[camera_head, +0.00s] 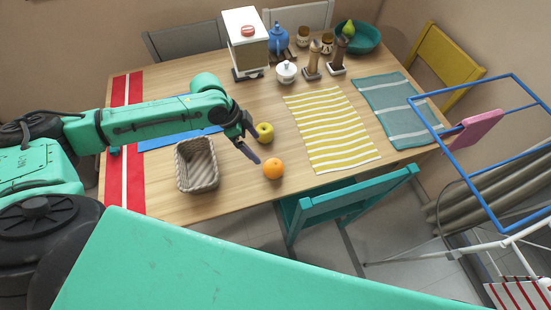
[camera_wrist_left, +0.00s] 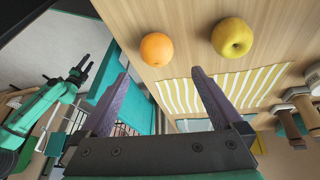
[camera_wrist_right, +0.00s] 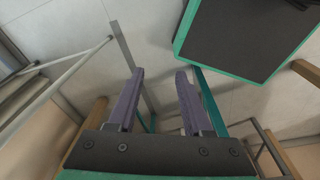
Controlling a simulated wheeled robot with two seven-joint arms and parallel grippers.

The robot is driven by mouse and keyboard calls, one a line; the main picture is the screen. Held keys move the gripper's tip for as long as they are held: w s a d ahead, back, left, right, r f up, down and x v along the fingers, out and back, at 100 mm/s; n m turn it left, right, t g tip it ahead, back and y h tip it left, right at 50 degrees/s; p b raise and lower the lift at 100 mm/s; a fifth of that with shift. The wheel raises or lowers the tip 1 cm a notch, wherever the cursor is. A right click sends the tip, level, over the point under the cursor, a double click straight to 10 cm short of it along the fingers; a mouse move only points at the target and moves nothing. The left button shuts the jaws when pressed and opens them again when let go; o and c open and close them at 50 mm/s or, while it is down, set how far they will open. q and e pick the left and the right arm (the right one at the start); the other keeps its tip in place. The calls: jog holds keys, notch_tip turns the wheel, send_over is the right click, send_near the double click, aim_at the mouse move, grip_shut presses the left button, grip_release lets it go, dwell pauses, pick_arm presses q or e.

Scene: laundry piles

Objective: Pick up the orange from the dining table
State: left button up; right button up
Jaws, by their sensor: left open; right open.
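The orange (camera_head: 273,169) sits on the dining table (camera_head: 225,208) near its front edge. It also shows in the left wrist view (camera_wrist_left: 157,49), beyond the fingertips and between their lines. My left gripper (camera_head: 253,147) is open and empty just up and left of the orange, apart from it. A yellow-green apple (camera_head: 265,132) stands close behind the fingers; it also shows in the left wrist view (camera_wrist_left: 232,37). My right gripper (camera_wrist_right: 160,72) is open and empty over the floor, away from the table.
A woven basket (camera_head: 197,166) stands left of the orange. A yellow striped cloth (camera_head: 330,130) lies to its right. A teal chair (camera_head: 345,198) is pushed against the front edge. A drying rack (camera_head: 500,225) stands at the right. Pots and a teal bowl (camera_head: 360,40) are at the back.

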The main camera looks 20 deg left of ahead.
aim_at(269, 164)
pick_arm(q)
jog(key=d+f, duration=0.2)
jog(key=f, duration=0.1)
jog(key=s+d+f+p, duration=0.1)
jog(key=f, duration=0.1)
jog(key=shift+f, duration=0.15)
jog(key=x, duration=0.2)
jog(key=p+x, duration=0.1)
jog(key=x, duration=0.3)
jog(key=shift+w+a+f, duration=0.15)
jog(key=shift+w+f, duration=0.1)
jog(key=shift+w, duration=0.05)
jog(key=shift+f, duration=0.15)
jog(key=c, duration=1.3)
pick_arm(e)
jog(key=s+r, duration=0.2)
jog(key=shift+r, duration=0.3)
